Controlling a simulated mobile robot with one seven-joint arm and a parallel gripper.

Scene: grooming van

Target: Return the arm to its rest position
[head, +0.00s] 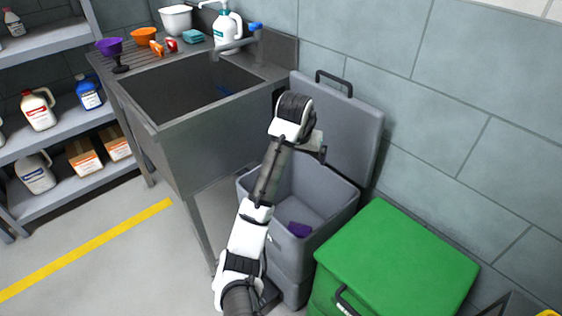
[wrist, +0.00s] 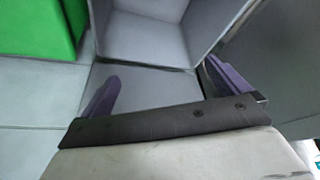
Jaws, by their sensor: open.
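My arm reaches out over the open grey bin (head: 340,207) in the head view, bent at a black-and-white joint above the bin. My gripper (head: 322,153) hangs near the bin's raised lid (head: 345,125) and is small in this view. In the wrist view my gripper (wrist: 160,72) is open, its two dark purple-grey fingers wide apart with nothing between them. Grey bin walls (wrist: 148,38) lie beyond the fingers. A purple object (head: 299,229) lies inside the bin, partly in shadow.
A metal sink (head: 185,140) stands left of the bin, with bottles and cups along its back. A green lidded box (head: 395,260) stands close on the right. A tiled wall (head: 460,110) is behind. Open floor (head: 110,270) lies at the lower left.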

